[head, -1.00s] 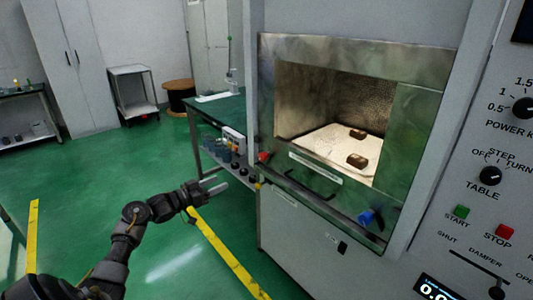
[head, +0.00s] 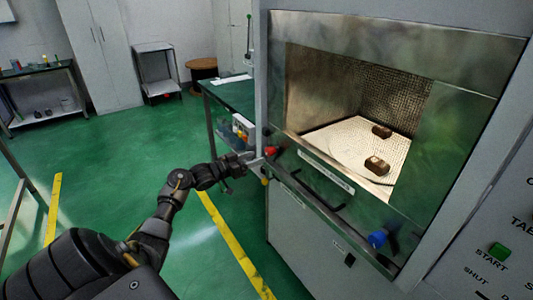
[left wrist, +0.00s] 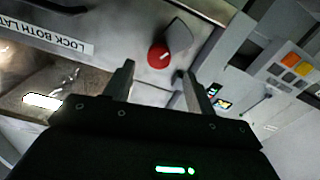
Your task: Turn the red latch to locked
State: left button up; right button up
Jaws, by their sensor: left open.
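The red latch (head: 271,151) is a round red knob at the left end of the oven's front ledge. In the left wrist view the red latch (left wrist: 158,56) has a pale mark on its face and a grey rounded plate beside it. My left gripper (head: 256,161) is open, just left of and slightly below the latch in the head view. In the wrist view the open fingers (left wrist: 158,76) point toward the knob, with a visible gap; nothing is between them. The latch's exact setting is hard to read. My right gripper is out of view.
A blue latch (head: 377,239) sits at the ledge's right end. A dark handle (head: 318,194) and a white label strip (head: 326,171) lie between. Two brown blocks (head: 377,165) rest inside the chamber. A green-topped table (head: 229,92) stands behind.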

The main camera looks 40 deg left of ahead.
aim_at(267, 153)
pick_arm(q)
jog(key=x, duration=0.5)
jog(key=shift+w, duration=0.1)
jog(key=shift+w+d, duration=0.2)
jog(key=shift+w, duration=0.15)
jog(key=shift+c, duration=0.2)
jog(key=c, duration=1)
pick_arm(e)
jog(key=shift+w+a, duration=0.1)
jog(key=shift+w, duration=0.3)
